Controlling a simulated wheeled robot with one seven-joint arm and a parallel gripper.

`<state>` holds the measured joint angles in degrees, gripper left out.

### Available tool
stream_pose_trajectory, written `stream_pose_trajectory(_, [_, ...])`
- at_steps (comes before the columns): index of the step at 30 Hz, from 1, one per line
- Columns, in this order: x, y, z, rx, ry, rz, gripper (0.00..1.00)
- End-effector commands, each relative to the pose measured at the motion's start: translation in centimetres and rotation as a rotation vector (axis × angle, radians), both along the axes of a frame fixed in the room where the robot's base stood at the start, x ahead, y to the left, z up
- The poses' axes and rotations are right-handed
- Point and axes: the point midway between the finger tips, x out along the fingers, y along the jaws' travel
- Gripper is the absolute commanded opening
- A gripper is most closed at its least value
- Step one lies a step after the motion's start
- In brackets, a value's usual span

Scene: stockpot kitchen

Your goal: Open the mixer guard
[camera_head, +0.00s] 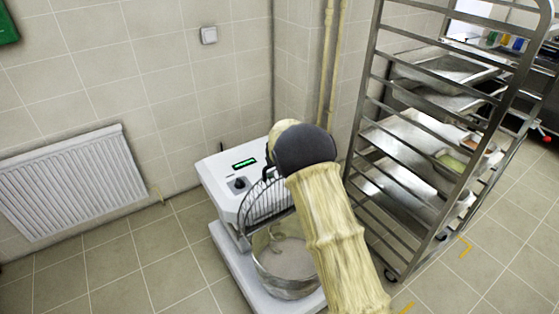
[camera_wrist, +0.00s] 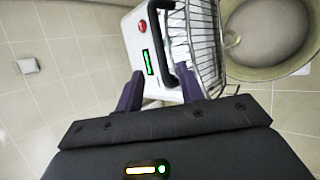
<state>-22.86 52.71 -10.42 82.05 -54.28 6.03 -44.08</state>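The white mixer (camera_head: 228,186) with a green display stands on the floor near the wall. Its wire guard (camera_head: 262,202) is beside the steel bowl (camera_head: 285,262), whose inside shows from above. In the wrist view the guard (camera_wrist: 207,45) curves beside the bowl (camera_wrist: 262,30). The guard's black bar handle (camera_wrist: 162,50) runs down toward my gripper (camera_wrist: 160,82). My gripper is open, its two dark fingers apart, with the handle's lower end near the right finger. I cannot tell whether they touch. In the head view my arm hides the gripper and the guard's right side.
A tall metal rack (camera_head: 440,140) with trays stands close on the right of the mixer. A white radiator (camera_head: 72,180) is on the left wall, and yellow pipes (camera_head: 330,65) run behind. Tiled floor (camera_head: 130,262) is clear left of the mixer.

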Motion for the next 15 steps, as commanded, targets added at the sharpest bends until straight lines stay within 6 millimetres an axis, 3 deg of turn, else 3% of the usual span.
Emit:
stream_pose_trajectory(9, [-3.4, 0.0, 3.4, 0.002, 0.000, 0.000, 0.38])
stream_pose_trajectory(15, [-4.5, 0.0, 4.6, 0.001, 0.000, 0.001, 0.38])
